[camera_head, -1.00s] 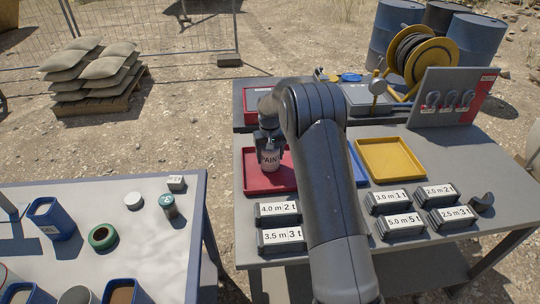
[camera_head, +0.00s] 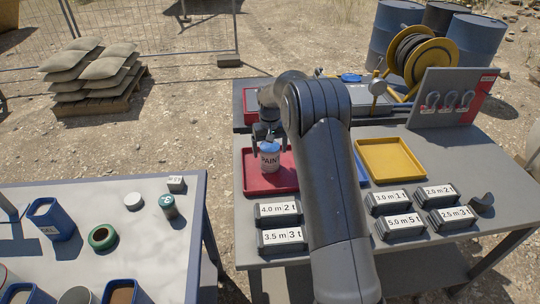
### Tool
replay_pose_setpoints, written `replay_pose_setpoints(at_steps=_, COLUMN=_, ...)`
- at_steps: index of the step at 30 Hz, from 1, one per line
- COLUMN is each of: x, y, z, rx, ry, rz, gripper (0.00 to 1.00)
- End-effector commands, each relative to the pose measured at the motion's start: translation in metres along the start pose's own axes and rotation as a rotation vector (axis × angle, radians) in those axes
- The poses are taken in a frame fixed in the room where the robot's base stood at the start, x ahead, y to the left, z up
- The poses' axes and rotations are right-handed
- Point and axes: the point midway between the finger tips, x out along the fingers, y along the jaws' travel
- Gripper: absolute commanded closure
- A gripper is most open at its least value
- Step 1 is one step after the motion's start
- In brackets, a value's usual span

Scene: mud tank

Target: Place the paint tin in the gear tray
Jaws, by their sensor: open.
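The paint tin (camera_head: 269,161), a small pale can with a blue top and a label reading "PAIN", stands upright on the red tray (camera_head: 267,186) on the grey table. My gripper (camera_head: 268,142) is open just above the tin, with its fingers around or beside the tin's top. A blue tray (camera_head: 361,172) is mostly hidden behind my arm. A yellow tray (camera_head: 391,159) lies empty to the right. I cannot tell from any marking which tray is the gear tray.
Several labelled weight blocks (camera_head: 278,213) stand along the table's front. A shackle board (camera_head: 452,98) stands at the back right. A white-topped table (camera_head: 150,245) at left holds a green tape roll (camera_head: 102,237), cups and small jars. A gap separates the tables.

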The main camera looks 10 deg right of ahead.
Motion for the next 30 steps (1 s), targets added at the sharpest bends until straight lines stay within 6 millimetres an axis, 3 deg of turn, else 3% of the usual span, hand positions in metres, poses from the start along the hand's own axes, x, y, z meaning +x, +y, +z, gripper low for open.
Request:
replay_pose_setpoints(at_steps=3, x=-0.029, y=0.0, z=-0.001, rx=0.0, ry=0.005, rz=0.0, gripper=0.14)
replay_pose_setpoints(at_steps=9, x=-0.066, y=0.0, z=0.0, rx=0.0, ry=0.003, rz=0.0, gripper=0.14)
replay_pose_setpoints(at_steps=18, x=-0.099, y=0.001, z=0.007, rx=0.003, ry=0.013, rz=0.001, gripper=0.14)
replay_pose_setpoints(at_steps=23, x=-0.141, y=0.004, z=0.038, rx=0.016, ry=0.058, rz=0.006, gripper=0.14)
replay_pose_setpoints(at_steps=30, x=-0.205, y=0.007, z=0.11, rx=0.042, ry=0.141, rz=0.014, gripper=0.14)
